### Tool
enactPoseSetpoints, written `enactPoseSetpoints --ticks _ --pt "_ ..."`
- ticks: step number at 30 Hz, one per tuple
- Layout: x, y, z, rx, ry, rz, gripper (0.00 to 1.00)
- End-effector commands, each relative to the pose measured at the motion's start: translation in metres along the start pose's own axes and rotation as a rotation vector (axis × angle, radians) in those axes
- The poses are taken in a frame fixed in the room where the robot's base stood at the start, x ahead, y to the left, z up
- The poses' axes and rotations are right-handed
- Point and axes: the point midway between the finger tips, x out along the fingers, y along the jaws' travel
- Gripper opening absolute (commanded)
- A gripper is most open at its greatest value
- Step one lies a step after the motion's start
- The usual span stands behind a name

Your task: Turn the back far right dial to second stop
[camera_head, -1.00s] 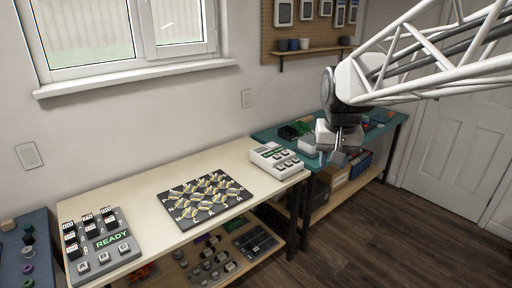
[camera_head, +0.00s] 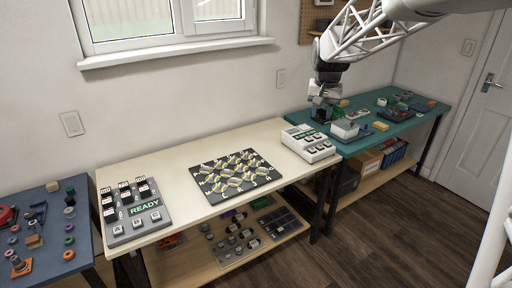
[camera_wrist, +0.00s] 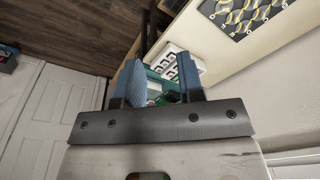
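The dark board (camera_head: 208,188) lies flat on the cream table, with several yellow-and-silver dials in rows and pale letters along its edges. The dial at its back far right (camera_head: 249,154) is too small to read its setting. My gripper (camera_head: 321,113) is above the back left of the teal bench, right of the board and well apart from it. In the wrist view my gripper (camera_wrist: 162,75) shows two blue fingers spread apart with nothing held between them. The board's corner (camera_wrist: 238,30) shows at the upper right there.
A white button box (camera_head: 308,143) stands on the cream table's right end. A grey READY panel (camera_head: 132,225) stands at its left. The teal bench (camera_head: 425,112) holds several small parts. A blue table (camera_head: 63,264) is at far left. Cream surface around the board is clear.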

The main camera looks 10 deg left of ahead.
Motion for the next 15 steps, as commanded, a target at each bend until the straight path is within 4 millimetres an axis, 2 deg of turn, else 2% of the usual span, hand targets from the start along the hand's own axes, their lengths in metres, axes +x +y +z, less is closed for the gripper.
enactPoseSetpoints --ticks 3,15 --pt "0.014 -0.018 -0.024 -0.003 -0.009 0.000 0.35" --pt "0.062 -0.074 -0.093 -0.004 -0.032 0.001 0.35"
